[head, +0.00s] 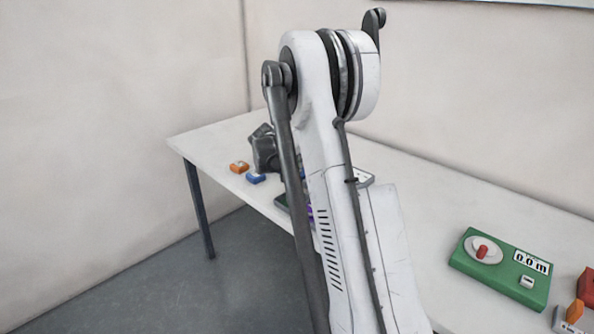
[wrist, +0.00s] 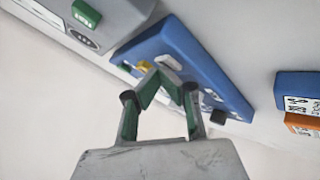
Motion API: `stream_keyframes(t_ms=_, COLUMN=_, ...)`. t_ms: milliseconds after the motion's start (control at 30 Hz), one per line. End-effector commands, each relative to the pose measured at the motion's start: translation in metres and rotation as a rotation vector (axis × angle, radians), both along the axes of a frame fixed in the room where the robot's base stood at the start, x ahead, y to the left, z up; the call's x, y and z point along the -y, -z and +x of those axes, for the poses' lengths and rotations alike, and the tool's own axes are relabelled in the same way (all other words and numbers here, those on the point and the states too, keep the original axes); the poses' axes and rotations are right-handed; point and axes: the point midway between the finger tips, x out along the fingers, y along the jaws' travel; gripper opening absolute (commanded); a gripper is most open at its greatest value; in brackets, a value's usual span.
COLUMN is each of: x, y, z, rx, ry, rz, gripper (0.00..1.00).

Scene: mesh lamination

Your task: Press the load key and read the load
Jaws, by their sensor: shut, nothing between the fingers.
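My gripper (wrist: 158,74) is shut and empty in the wrist view, its green-padded fingertips together over a blue panel (wrist: 205,72). The panel has a pale key (wrist: 169,62) just beyond the tips and a yellow key (wrist: 144,67) beside them, partly hidden by the fingers. I cannot tell whether the tips touch the panel. A grey box (wrist: 110,14) at the upper left bears a green key (wrist: 86,13) with lettering too small to read. I cannot tell which key is the load key. No load reading is legible. In the head view my arm hides most of this area.
A blue block (wrist: 305,90) and an orange block (wrist: 305,124) lie at the right in the wrist view. In the head view, a green device (head: 500,285) with a red-knobbed dial and display stands on the white table (head: 440,215), near red and orange blocks (head: 575,312).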

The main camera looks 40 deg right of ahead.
Motion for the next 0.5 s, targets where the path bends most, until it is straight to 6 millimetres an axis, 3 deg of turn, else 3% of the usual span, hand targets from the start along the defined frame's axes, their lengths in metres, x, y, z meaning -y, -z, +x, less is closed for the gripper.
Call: stream_keyframes(t_ms=500, x=0.0, y=-0.012, z=0.0, rx=-0.001, ry=0.001, rz=0.001, gripper=0.0)
